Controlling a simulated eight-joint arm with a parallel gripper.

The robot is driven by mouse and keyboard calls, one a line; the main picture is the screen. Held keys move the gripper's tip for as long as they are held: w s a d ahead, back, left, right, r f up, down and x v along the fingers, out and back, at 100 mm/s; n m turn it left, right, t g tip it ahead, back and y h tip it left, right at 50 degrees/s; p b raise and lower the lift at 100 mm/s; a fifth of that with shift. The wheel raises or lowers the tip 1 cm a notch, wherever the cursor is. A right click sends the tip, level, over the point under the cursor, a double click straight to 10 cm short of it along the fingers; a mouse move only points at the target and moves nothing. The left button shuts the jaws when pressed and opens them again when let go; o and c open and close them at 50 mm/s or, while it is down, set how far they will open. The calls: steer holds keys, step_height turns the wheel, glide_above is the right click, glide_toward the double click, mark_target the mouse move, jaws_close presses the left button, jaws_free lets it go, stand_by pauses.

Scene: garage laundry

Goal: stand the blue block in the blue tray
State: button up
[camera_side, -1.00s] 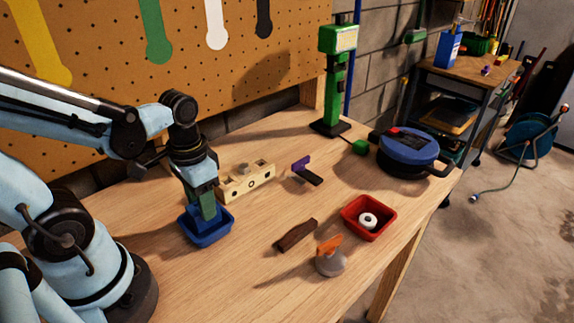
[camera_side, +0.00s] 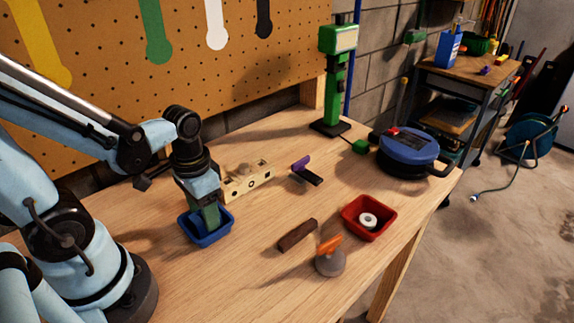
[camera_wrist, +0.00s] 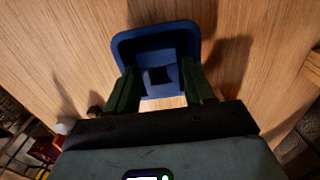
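The blue tray (camera_side: 227,218) sits on the workbench in front of the wooden holder. My gripper (camera_side: 206,222) points down into it, fingertips inside the rim. In the wrist view, the blue block (camera_wrist: 160,56) is upright between the two green fingers of my gripper (camera_wrist: 160,72), within the outline of the tray (camera_wrist: 126,43). The fingers lie close along both sides of the block and appear shut on it. In the side view, the fingers and tray wall mostly hide the block. I cannot tell whether its bottom touches the tray floor.
A pale wooden holder (camera_side: 248,180) stands right behind the tray. A brown block (camera_side: 297,235), an orange-handled grey object (camera_side: 330,262), a purple-and-black item (camera_side: 307,172) and a red tray (camera_side: 381,230) with a white ring lie to the right. Bare bench separates them from the blue tray.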

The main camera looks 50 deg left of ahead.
steer(key=shift+r, duration=0.15)
steer(key=shift+r, duration=5.85)
steer(key=w+d+f+t, duration=0.1)
steer(key=w+d+t, duration=0.2)
steer(key=w+t, duration=0.4)
steer(key=shift+w+f, duration=0.2)
steer(key=shift+w, duration=0.05)
